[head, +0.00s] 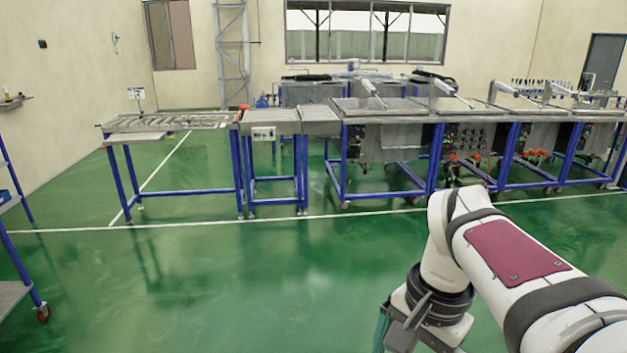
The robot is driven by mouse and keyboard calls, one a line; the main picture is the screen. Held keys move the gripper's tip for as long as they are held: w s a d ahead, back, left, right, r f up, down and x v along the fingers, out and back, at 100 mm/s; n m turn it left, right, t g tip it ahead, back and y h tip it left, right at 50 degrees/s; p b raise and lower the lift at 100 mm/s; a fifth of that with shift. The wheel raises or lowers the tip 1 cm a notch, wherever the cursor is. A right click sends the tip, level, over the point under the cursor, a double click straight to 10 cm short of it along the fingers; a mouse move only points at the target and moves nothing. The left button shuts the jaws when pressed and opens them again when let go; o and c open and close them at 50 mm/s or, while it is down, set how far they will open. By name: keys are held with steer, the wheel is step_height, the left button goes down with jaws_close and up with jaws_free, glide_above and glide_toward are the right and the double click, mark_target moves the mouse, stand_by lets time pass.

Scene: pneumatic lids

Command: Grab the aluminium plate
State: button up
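No single thing stands out clearly as the aluminium plate. A flat grey metal panel (135,138) sits at the front left of the roller table, and it may be the plate, but it is too small to tell. My gripper (405,338) hangs at the bottom edge, right of centre, below my white arm. Only its upper part shows, and its fingertips are cut off by the picture edge. It is far from the tables, over the near floor. Whether it holds anything is hidden.
A blue-legged roller table (190,122) stands at the left, joined to a smaller conveyor (268,118). A row of lidded metal stations (385,107) runs right. A blue rack (18,240) stands at the left edge. The green floor (230,285) between is clear.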

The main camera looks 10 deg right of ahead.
steer(key=s+a+f+n, duration=0.2)
steer(key=s+a+f, duration=0.2)
steer(key=s, duration=0.3)
steer(key=s+a+f+n, duration=0.3)
steer(key=s+a+f, duration=0.1)
steer(key=s, duration=0.3)
steer(key=shift+s+a+f+y, duration=0.2)
steer(key=shift+a+y, duration=0.2)
steer(key=shift+a, duration=0.3)
